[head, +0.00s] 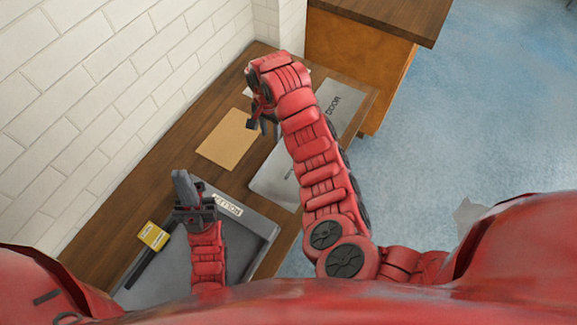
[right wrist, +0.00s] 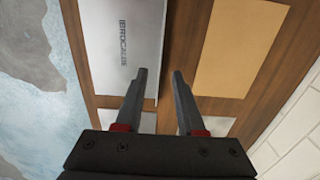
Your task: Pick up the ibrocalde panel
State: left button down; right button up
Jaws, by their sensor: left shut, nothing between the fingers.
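The ibrocalde panel (right wrist: 100,60) is a flat, light grey sheet lying on the wooden table. Its printed name shows in the right wrist view. In the head view the grey panel (head: 270,182) is partly hidden behind my right arm. My right gripper (right wrist: 159,74) is open and empty. Its fingers are over the table, with the left fingertip near the panel's inner edge. My left gripper (head: 181,186) is shut and empty, over the near part of the table by the grey tray.
A brown board (head: 229,139) lies left of the panel. A grey panel marked DOOR (head: 341,101) lies at the far right. A labelled grey tray (head: 262,226) and a yellow box (head: 154,236) are nearer. A white brick wall (head: 95,100) borders the table's left side.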

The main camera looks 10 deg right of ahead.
notch_tip(320, 180, down, 5)
jog(key=shift+r, duration=0.1)
jog(key=shift+s+a+f+p, duration=0.1)
jog(key=shift+f+p, duration=0.45)
jog(key=shift+p, duration=0.3)
notch_tip(320, 180, down, 2)
jog(key=shift+a+f+p, duration=0.1)
jog(key=shift+p, duration=0.35)
jog(key=shift+f, duration=0.95)
grip_shut()
